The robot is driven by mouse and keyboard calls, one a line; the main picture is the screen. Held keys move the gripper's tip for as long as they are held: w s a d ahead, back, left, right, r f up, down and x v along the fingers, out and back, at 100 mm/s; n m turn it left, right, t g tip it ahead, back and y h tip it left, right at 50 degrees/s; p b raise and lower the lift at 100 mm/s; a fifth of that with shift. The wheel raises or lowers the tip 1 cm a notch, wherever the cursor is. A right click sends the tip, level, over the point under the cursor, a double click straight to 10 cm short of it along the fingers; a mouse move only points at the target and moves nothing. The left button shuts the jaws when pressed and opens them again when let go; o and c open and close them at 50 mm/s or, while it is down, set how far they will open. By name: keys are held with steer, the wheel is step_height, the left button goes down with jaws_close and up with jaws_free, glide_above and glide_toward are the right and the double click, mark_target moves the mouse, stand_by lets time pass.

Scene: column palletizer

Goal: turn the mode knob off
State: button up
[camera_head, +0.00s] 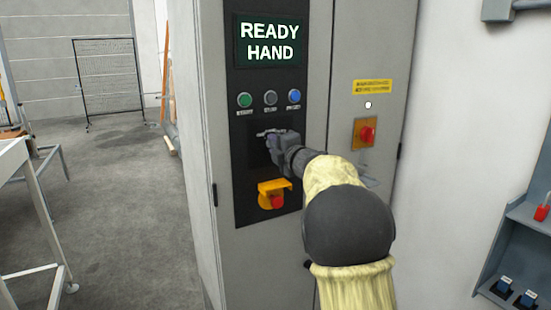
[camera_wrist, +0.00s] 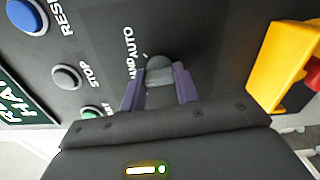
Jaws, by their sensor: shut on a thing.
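The mode knob (camera_wrist: 159,71) is a small grey knob on the dark control panel (camera_head: 238,180), beside the printed label ending in "AND AUTO" in the wrist view. My gripper (camera_wrist: 158,84) has one purple finger on each side of the knob and is shut on it. In the head view my gripper (camera_head: 272,138) reaches the panel below the button row and hides most of the knob. The display (camera_head: 270,41) reads "READY HAND". The exact angle of the knob pointer is hard to read.
Green (camera_head: 244,100), grey (camera_head: 270,97) and blue (camera_head: 294,96) buttons sit above my gripper. A red button (camera_head: 277,201) under a yellow guard (camera_head: 273,186) is just below. A red switch (camera_head: 367,134) is on the cabinet's right part. Open floor lies left.

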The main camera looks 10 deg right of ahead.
steer(key=n+b, duration=0.4)
steer(key=shift+f+n, duration=0.3)
steer(key=shift+f, duration=0.05)
steer(key=shift+r+n+b, duration=0.1)
steer(key=shift+n+b, duration=1.2)
steer(key=shift+n, duration=0.6)
steer(key=o, duration=1)
steer(key=shift+c, duration=0.2)
steer(key=shift+r, duration=0.1)
steer(key=b+v, duration=0.2)
steer(key=v, duration=1.5)
steer(key=shift+s+b, duration=0.15)
steer(key=shift+b, duration=0.25)
